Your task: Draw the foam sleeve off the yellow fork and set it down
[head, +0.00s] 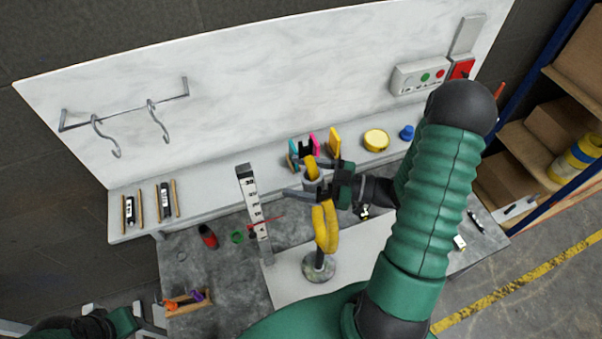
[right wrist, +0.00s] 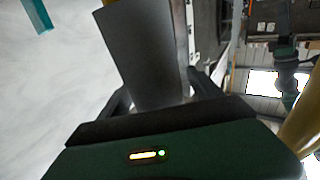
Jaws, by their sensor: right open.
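The yellow fork (head: 325,230) stands on a post with a round grey base (head: 320,267) on the bench. The foam sleeve (head: 311,186) is a grey tube around the fork's upper end, with yellow showing above it. My right gripper (head: 313,189) is open, with its fingers on either side of the sleeve. In the right wrist view the dark grey sleeve (right wrist: 152,55) stands between the two fingers (right wrist: 160,98); I cannot tell whether they touch it. My left gripper (head: 148,319) is at the lower left edge, away from the fork, partly cut off and unclear.
A black-and-white scale post (head: 252,205) stands left of the fork. A pale mat (head: 290,287) lies under the fork's base. The back shelf holds a yellow tin (head: 376,140), a blue knob (head: 406,132) and coloured pieces. A small wooden tray (head: 190,303) sits at the front left.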

